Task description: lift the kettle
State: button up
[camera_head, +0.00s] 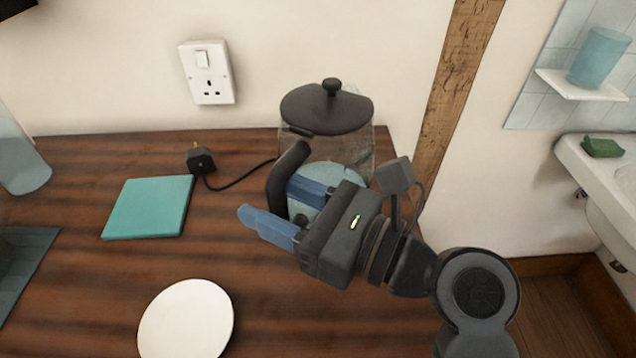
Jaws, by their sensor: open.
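The kettle (327,108) stands at the back right of the wooden counter, near the wall. It has a clear body, a dark lid with a round knob, and a curved black handle (284,174) on its near left side. My gripper (268,200) has blue fingers and reaches in from the right, in front of the kettle. It is open. The handle shows in the gap between the two fingers; I cannot tell whether either finger touches it. My gripper hides the lower front of the kettle.
A black plug (201,160) with a cord lies left of the kettle, below a wall socket (207,73). A teal square (149,207) and a white plate (186,321) lie on the counter (75,295). A wooden post (459,65) rises at the right.

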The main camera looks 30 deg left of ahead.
grip_shut()
dwell(0.4)
dwell(0.8)
jog(key=shift+r, duration=0.1)
